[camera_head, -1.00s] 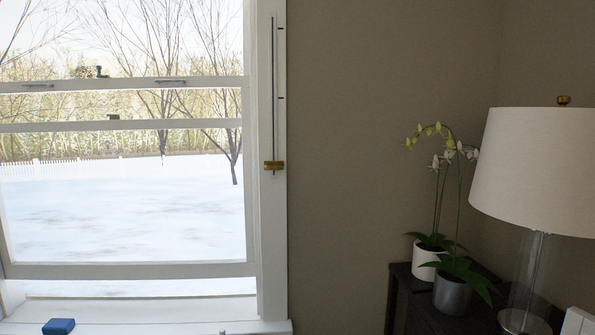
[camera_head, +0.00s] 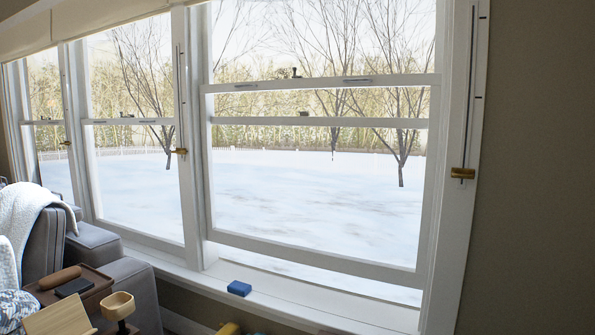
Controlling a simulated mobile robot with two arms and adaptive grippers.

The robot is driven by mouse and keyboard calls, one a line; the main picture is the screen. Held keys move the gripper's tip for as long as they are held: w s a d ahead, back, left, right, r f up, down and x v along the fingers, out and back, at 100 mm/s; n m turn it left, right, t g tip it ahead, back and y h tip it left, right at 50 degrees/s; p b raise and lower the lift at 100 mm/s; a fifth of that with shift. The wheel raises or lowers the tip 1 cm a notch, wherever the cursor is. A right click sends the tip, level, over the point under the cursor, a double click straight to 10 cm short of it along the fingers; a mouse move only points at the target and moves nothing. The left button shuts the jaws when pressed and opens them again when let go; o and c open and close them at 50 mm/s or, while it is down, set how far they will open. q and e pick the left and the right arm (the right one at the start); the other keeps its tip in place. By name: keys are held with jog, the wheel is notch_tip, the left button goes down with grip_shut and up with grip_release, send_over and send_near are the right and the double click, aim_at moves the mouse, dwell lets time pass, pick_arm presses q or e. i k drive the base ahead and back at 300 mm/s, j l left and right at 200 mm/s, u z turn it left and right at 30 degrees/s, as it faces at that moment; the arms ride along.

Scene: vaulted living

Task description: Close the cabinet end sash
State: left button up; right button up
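The right-hand window's white lower sash (camera_head: 322,258) is raised, with a gap below its bottom rail above the sill (camera_head: 300,297). Two handles show on the rail near its middle height, with a dark latch (camera_head: 295,73) between them. A brass piece (camera_head: 462,174) sits on a slotted track on the right jamb. Another brass piece (camera_head: 181,151) is on the post to the left. The window left of that post looks shut. Neither of my grippers is in view.
A blue block (camera_head: 239,288) lies on the sill below the raised sash. A grey sofa (camera_head: 128,279) with a white throw (camera_head: 24,222) stands at lower left. In front are a brown tray (camera_head: 92,291) and a small wooden cup (camera_head: 118,305). Bare wall fills the right.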

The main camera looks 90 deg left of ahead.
aim_at(408, 277)
jog(key=i+u, duration=0.2)
jog(key=u, duration=2.45)
jog(key=l+u, duration=0.35)
